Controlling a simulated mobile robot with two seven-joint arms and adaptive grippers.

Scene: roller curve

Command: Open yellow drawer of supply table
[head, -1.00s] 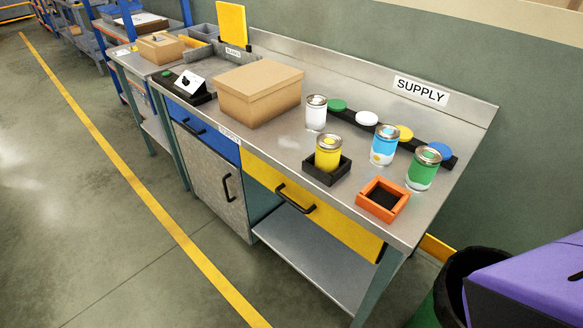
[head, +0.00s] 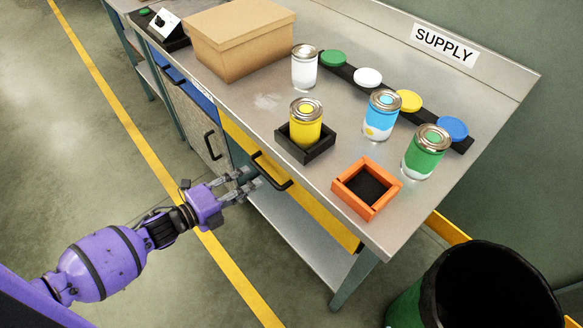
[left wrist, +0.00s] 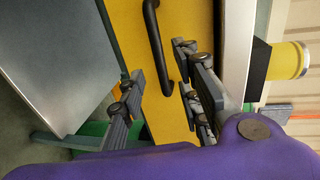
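The yellow drawer (head: 312,208) is in the front of the supply table (head: 272,95), under its top, and looks shut. Its black bar handle (head: 270,172) is near the drawer's left end. My left gripper (head: 250,178) is open, with its fingers pointing at the handle from the left. In the left wrist view the handle (left wrist: 157,42) shows just beyond and between the spread fingertips (left wrist: 158,80), on the yellow front (left wrist: 130,35). I cannot tell whether a finger touches it. My right gripper is not in view.
On the top stand a yellow can (head: 307,125) in a black holder, an orange square tray (head: 366,187), several other cans and a cardboard box (head: 245,42). A lower shelf (head: 300,235) is below the drawer. A dark bin (head: 480,290) stands at right.

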